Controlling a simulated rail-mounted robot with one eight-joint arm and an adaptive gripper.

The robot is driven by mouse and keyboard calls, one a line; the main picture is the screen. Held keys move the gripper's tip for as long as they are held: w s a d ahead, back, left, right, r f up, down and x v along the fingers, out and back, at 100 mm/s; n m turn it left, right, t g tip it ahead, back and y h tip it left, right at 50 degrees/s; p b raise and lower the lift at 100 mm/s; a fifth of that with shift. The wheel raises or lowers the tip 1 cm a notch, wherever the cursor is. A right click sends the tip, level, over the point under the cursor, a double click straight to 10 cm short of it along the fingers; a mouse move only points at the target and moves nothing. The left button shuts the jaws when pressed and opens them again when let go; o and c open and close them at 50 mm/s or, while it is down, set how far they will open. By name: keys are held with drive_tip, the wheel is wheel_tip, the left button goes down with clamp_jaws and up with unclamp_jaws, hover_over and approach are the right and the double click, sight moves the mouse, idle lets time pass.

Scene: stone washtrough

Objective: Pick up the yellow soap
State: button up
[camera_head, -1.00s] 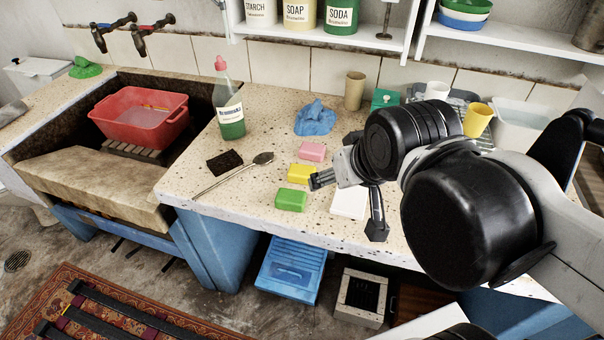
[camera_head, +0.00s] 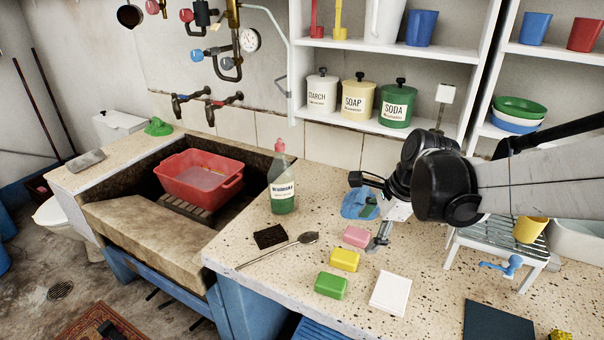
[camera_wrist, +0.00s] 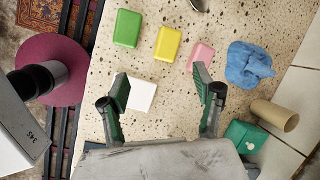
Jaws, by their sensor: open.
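The yellow soap (camera_head: 344,260) lies flat on the speckled stone counter, between the pink soap (camera_head: 356,236) and the green soap (camera_head: 331,285). In the wrist view the yellow soap (camera_wrist: 168,43) lies beyond the fingertips, roughly between their lines. My gripper (camera_head: 378,214) is above the counter, near the blue cloth and the pink soap in the head view. The right finger's tip shows close to the pink soap (camera_wrist: 201,56).
A white block (camera_head: 390,293) lies right of the green soap. A blue cloth (camera_head: 358,204), a bottle (camera_head: 282,180), a spoon (camera_head: 280,249) and a dark sponge (camera_head: 270,237) are nearby. A drying rack (camera_head: 500,246) stands at right. The sink with a red basin (camera_head: 200,177) is left.

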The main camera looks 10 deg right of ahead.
sight(345, 255)
drive_tip(key=w+a+f+m, duration=0.1)
drive_tip(key=w+f, duration=0.1)
drive_tip(key=f, duration=0.3)
drive_tip(key=w+a+f+m, duration=0.1)
drive_tip(key=w+f+m, duration=0.1)
drive_tip(key=f, duration=0.3)
drive_tip(key=w+f+m+g+y, duration=0.1)
drive_tip(key=w+f+m, duration=0.1)
drive_tip(key=f, duration=0.4)
drive_tip(key=shift+w+a+f+b, duration=0.1)
drive_tip(key=shift+w+a+b, duration=0.05)
drive_tip(key=shift+a+b, duration=0.25)
drive_tip(key=c, duration=1.4)
